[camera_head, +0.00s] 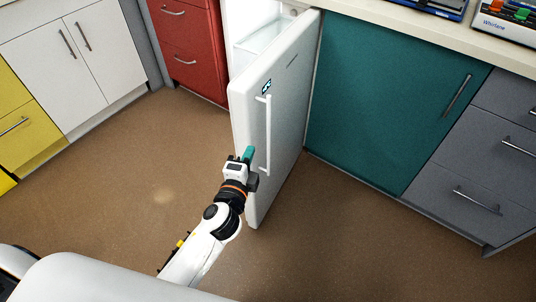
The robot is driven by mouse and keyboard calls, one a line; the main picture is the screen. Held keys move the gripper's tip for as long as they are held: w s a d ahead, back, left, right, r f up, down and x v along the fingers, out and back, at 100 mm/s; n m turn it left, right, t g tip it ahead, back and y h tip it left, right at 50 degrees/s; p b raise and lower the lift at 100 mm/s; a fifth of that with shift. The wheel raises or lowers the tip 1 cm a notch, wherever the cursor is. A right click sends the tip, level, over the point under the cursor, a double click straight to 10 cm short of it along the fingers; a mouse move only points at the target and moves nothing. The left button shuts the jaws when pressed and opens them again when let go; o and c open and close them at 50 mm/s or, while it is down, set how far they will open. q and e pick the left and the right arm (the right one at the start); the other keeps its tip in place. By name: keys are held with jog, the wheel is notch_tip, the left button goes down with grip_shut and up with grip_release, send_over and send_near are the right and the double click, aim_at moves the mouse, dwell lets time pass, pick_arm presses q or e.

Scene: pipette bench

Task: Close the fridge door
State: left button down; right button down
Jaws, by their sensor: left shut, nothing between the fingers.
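The fridge door (286,110) is white and stands wide open, swung out from the cabinet row into the room. A long white vertical handle (268,135) runs along its outer face, with a small dark sticker near the top. Part of the fridge interior (262,38) shows behind the door's upper left edge. My left gripper (249,154) is shut and empty. It is beside the door's free edge, near the lower part of the handle; I cannot tell whether it touches the door. My right gripper is not in view.
A teal cabinet (390,100) and grey drawers (470,195) stand right of the door under a pale countertop (420,28). Red drawers (188,50) stand left of the fridge. White cabinets (70,60) and yellow drawers (25,125) are farther left. The brown floor (130,170) is clear.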

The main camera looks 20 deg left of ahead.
aim_at(259, 122)
pick_arm(q)
jog(key=shift+m+t, duration=0.3)
jog(key=shift+t, duration=0.2)
jog(key=w+r, duration=0.1)
jog(key=w, duration=0.2)
jog(key=w+r, duration=0.1)
jog(key=w, duration=0.2)
jog(key=w+r, duration=0.1)
jog(key=w, duration=0.2)
jog(key=shift+w+d, duration=0.1)
jog(key=shift+w, duration=0.05)
